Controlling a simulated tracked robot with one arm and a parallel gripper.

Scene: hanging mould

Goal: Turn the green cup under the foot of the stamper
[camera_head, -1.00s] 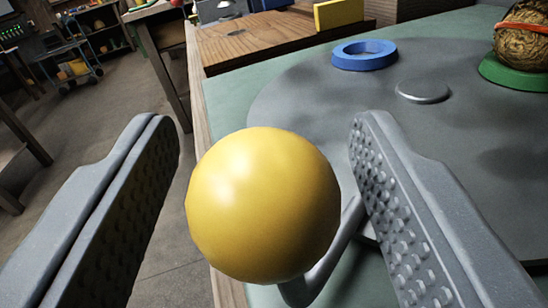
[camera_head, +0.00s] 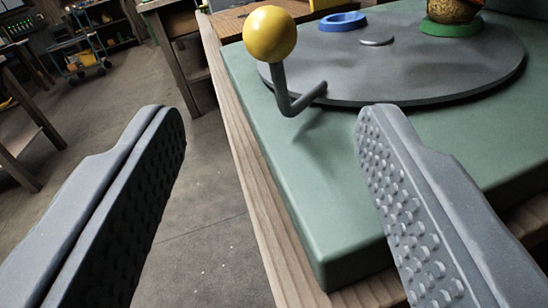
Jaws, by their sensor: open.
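A round grey turntable (camera_head: 420,75) lies on a green base. A bent grey crank (camera_head: 290,95) sticks out from its near left edge and ends in a yellow ball knob (camera_head: 270,34). A blue ring (camera_head: 343,20) and a green ring-like holder (camera_head: 452,28) sit on the turntable. The green one has a brown ball-like thing (camera_head: 452,9) in it, cut off by the top edge. My gripper (camera_head: 270,125) is open and empty, nearer the camera than the knob and apart from it. No stamper foot can be made out.
The green base (camera_head: 345,215) has a corner near my right finger and rests on a wooden table (camera_head: 262,215). Open floor (camera_head: 205,220) is at left, with a trolley (camera_head: 90,45) farther back.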

